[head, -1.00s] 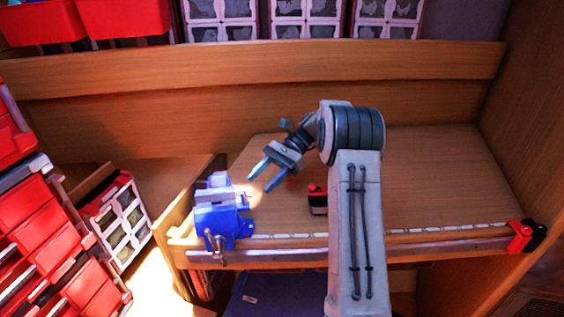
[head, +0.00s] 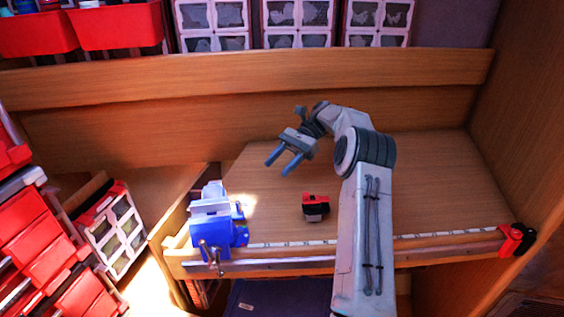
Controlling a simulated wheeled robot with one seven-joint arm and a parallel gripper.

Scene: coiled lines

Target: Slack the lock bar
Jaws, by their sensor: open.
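A blue vise (head: 215,220) is fixed at the front left corner of the wooden bench (head: 440,180). A grey metal handle bar (head: 211,258) hangs at its front, below the bench edge; I cannot tell for sure that this is the lock bar. My gripper (head: 279,164) is open and empty. It is above the bench, to the right of and behind the vise, apart from it, with its fingers pointing down and left.
A small red and black object (head: 316,206) lies on the bench below my gripper. A red and black clamp (head: 516,239) sits at the front right corner. Red drawers (head: 50,250) stand at the left. A wooden back wall (head: 200,130) rises behind.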

